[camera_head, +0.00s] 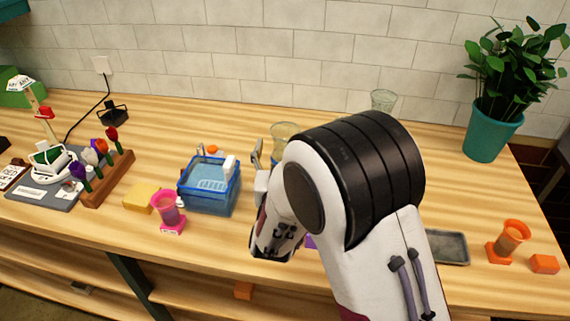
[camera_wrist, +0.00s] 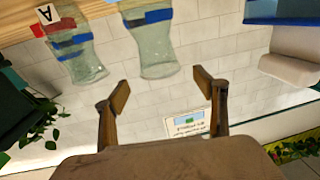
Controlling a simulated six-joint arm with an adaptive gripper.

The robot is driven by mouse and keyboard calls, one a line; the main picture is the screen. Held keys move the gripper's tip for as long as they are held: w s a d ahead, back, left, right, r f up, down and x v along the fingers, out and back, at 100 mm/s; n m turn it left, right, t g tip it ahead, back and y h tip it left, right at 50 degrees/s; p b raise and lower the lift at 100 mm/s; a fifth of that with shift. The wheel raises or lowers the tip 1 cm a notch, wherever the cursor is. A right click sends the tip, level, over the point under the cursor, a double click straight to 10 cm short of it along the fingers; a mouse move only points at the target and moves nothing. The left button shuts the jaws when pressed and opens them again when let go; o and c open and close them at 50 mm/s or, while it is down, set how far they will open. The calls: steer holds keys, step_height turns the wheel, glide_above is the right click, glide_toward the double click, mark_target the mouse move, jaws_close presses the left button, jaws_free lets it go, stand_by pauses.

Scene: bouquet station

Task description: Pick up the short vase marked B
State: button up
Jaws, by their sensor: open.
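A clear glass vase with a blue band (camera_wrist: 152,45) stands ahead of my gripper in the wrist view, its mouth toward the fingers. I see no letter B on it. A second glass vase with blue and red bands (camera_wrist: 78,55) is left of it, beside a tag reading A (camera_wrist: 46,14). In the head view one glass vase (camera_head: 284,131) shows behind my gripper and another (camera_head: 383,99) behind my arm, both partly hidden. My gripper (camera_wrist: 162,88) is open and empty, its fingers apart and not touching the middle vase.
A blue tub (camera_head: 207,203) holding a sponge-like block stands left of my gripper. Near it are a pink cup (camera_head: 167,208) and a yellow sponge (camera_head: 141,196). A flower rack (camera_head: 109,181) is far left; a potted plant (camera_head: 490,133) and orange cup (camera_head: 509,238) are right.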

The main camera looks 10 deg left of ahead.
mark_target(285, 129)
steer(key=shift+w, duration=0.6)
steer(key=shift+w, duration=0.15)
steer(key=shift+w+a, duration=0.2)
steer(key=shift+w, duration=1.25)
steer(key=shift+w+a, duration=0.2)
steer(key=shift+w, duration=1.2)
steer(key=c, duration=1.8)
steer(key=shift+r, duration=0.15)
jaws_close()
steer(key=shift+r, duration=0.15)
